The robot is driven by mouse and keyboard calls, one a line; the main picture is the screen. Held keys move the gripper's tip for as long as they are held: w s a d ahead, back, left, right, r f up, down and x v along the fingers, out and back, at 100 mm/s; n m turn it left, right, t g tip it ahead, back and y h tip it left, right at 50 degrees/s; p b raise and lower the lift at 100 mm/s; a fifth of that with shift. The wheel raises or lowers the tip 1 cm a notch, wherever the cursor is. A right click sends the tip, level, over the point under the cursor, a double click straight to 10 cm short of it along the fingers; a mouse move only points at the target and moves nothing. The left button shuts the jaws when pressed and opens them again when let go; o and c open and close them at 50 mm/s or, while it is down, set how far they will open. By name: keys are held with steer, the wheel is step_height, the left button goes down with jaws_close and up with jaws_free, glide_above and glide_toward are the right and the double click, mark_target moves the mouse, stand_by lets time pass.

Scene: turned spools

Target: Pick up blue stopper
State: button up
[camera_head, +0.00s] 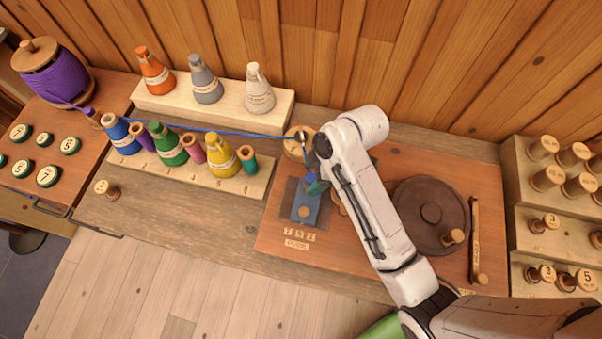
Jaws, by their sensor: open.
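My white arm reaches over the red-brown board, and my gripper (315,182) is at its end, open, above a dark square plate (322,222). A flat blue piece (305,206) with a small round wooden knob lies on this plate, just below my gripper. I cannot tell for certain whether it is the blue stopper. A blue cone (119,137) with a pale label stands at the left end of the front rack. My arm and gripper partly hide the plate and what is behind it.
Green (167,146) and yellow (222,157) cones and small coloured spools share the front rack (190,178). A blue thread (235,134) runs across to a round wooden top (297,143). A dark disc (430,200) lies at right. The front left bench is mostly clear.

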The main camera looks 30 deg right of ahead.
steer(key=c, duration=1.1)
steer(key=shift+r, duration=0.15)
